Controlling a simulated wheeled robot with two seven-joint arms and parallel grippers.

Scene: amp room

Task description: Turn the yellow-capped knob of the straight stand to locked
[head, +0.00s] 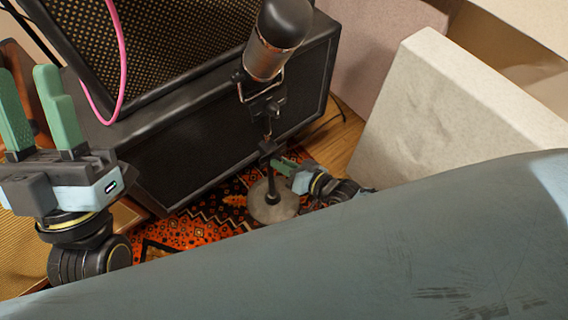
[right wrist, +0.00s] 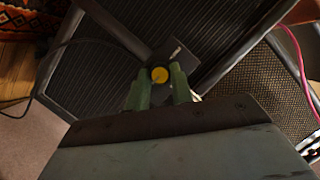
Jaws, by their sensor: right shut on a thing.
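The straight stand (head: 271,187) stands upright on a round grey base, with a large microphone (head: 266,50) at its top. Its yellow-capped knob (right wrist: 159,75) shows in the right wrist view between the two green fingers. My right gripper (head: 280,164) reaches the stand from the right at the dark clamp on its pole. In the right wrist view the right gripper (right wrist: 159,80) is shut on the knob. The knob's marking is too small to read. My left gripper (head: 28,80) is raised at the left of the head view, open and empty.
Black amplifiers (head: 225,110) stand stacked close behind the stand. A pink cable (head: 122,60) hangs in front of the upper one. A pale panel (head: 440,110) leans at the right. A patterned rug (head: 200,225) lies under the stand. My own arm covers the lower right.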

